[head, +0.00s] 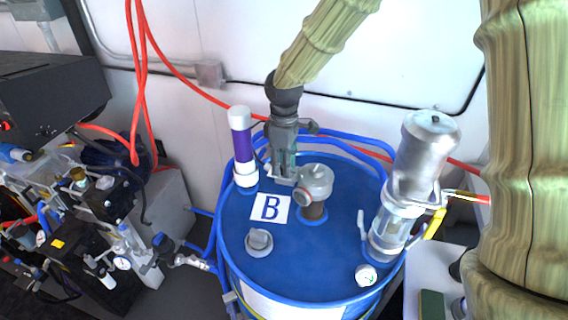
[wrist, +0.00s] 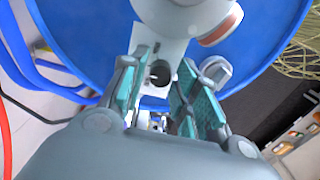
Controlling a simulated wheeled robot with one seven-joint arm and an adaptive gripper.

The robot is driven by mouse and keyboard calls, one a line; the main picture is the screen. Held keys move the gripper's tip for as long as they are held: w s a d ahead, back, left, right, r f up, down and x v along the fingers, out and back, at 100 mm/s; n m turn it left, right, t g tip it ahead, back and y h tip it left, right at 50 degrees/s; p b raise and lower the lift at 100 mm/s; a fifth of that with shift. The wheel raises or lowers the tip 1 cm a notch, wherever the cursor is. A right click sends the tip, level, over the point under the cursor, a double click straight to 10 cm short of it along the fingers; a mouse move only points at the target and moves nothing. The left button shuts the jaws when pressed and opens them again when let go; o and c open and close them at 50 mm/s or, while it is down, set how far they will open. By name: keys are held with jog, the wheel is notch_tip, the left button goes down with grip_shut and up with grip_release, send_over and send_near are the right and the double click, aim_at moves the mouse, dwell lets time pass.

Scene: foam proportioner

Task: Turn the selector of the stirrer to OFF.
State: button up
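The stirrer appears to be the grey motor-like unit (head: 316,182) on top of the blue drum (head: 345,257). It also shows at the top of the wrist view (wrist: 185,14). A round face with a reddish rim (wrist: 222,25) is on its side; I cannot tell whether this is the selector, and no OFF mark is readable. My gripper (head: 284,172) is just left of the stirrer, pointing down over the drum lid. In the wrist view its teal-padded fingers (wrist: 157,92) are apart, above the white label, with a dark round shape between them. They hold nothing visible.
A white-and-purple cylinder (head: 243,148) stands left of my gripper. A tall metal cylinder (head: 414,165) with a yellow-handled fitting stands at the drum's right. Blue pipes ring the drum.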

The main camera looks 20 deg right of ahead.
notch_tip(320, 180, up, 12)
dwell(0.6)
jog(key=shift+f, duration=0.15)
